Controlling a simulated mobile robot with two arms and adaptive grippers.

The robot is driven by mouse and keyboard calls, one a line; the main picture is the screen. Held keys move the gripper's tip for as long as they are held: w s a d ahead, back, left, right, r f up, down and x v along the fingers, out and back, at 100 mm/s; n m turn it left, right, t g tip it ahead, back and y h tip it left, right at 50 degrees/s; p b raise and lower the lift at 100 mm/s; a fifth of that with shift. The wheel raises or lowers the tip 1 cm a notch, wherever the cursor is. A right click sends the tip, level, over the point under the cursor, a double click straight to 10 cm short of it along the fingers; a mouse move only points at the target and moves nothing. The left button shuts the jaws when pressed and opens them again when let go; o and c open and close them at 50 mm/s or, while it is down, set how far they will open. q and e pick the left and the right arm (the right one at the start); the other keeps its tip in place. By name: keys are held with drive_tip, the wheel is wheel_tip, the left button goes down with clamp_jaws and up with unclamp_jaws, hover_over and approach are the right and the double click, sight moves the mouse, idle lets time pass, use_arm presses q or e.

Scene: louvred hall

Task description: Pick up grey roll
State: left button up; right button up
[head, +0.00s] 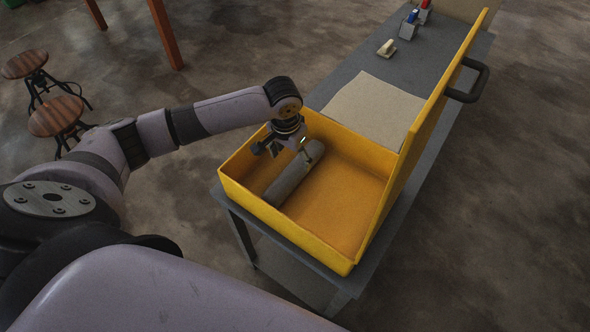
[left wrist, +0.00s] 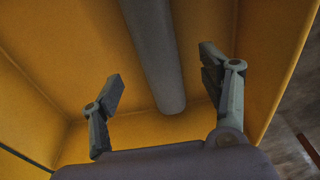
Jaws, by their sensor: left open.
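The grey roll (head: 291,177) lies slantwise along the left side inside the open yellow case (head: 226,183). My left gripper (head: 283,147) is over the case, above the far part of the roll, and hides a little of it. In the left wrist view the roll (left wrist: 157,45) runs from the top edge down between the two spread fingers of my left gripper (left wrist: 160,76), its near end showing. Clear gaps show on both sides of the roll, so the gripper is open and empty. My right gripper is out of view.
The case's lid (head: 432,105) stands up along its right side, with a dark handle (head: 469,82). The case sits on a grey table (head: 358,62). Behind it lie a beige sheet (head: 374,108) and small items. Two stools (head: 56,116) stand at the left.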

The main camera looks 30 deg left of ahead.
sight(295, 168)
use_arm(q)
wheel_tip(295, 168, down, 2)
drive_tip(key=shift+w+d, duration=0.1)
drive_tip(key=shift+f+p, duration=0.4)
drive_tip(key=f, duration=0.4)
drive_tip(key=shift+w+d+f+p, duration=0.1)
drive_tip(key=shift+w+d+p, duration=0.05)
drive_tip(key=shift+w+p, duration=0.25)
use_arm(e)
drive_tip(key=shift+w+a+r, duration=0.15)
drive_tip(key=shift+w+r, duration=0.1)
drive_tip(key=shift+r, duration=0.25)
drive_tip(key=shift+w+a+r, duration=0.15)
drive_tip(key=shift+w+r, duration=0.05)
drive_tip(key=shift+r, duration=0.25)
use_arm(q)
drive_tip(key=c, duration=1.3)
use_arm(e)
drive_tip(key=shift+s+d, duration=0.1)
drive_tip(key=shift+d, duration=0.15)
